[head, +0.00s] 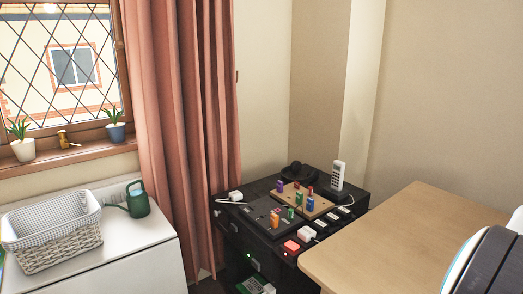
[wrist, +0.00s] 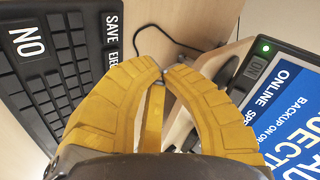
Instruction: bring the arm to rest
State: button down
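My gripper (wrist: 165,74) shows in the wrist view with two ribbed yellow fingers. The fingers curve inward and their tips meet or nearly meet. I see no object held at the tips. A thin yellow strip shows between the fingers, and I cannot tell what it is. The gripper does not clearly show in the head view.
In the wrist view a black keyboard (wrist: 50,75) lies left of the fingers and a blue screen (wrist: 285,110) stands right, both close. In the head view a dark cabinet (head: 262,263) stands beside a wooden desk (head: 400,240); a white chest (head: 130,240) is left.

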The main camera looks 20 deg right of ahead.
jog(key=w+a+r+n+t+y+p, duration=0.15)
jog(key=w+a+r+n+p, duration=0.3)
jog(key=a, duration=0.45)
jog(key=w+a+r+n+y+p, duration=0.2)
jog(key=w+a+r+n+p, duration=0.25)
jog(key=a, duration=0.45)
jog(key=w+a+r+n+t+y+p, duration=0.1)
jog(key=w+a+r+n+p, duration=0.35)
jog(key=a, duration=0.45)
jog(key=s+a+r+n+y+p, duration=0.1)
jog(key=s+a+r+n+p, duration=0.1)
jog(key=a, duration=0.4)
jog(key=s+a+r+n+g+y+p, duration=0.1)
jog(key=s+a+r+n+p, duration=0.1)
jog(key=a+n+p, duration=0.3)
jog(key=s+a+r+n+y+p, duration=0.1)
jog(key=s+a+n+y+p, duration=0.1)
jog(key=a+n, duration=0.5)
jog(key=s+a+p, duration=0.1)
jog(key=s, duration=0.1)
jog(key=shift+s+a+r, duration=0.3)
jog(key=shift+r, duration=0.1)
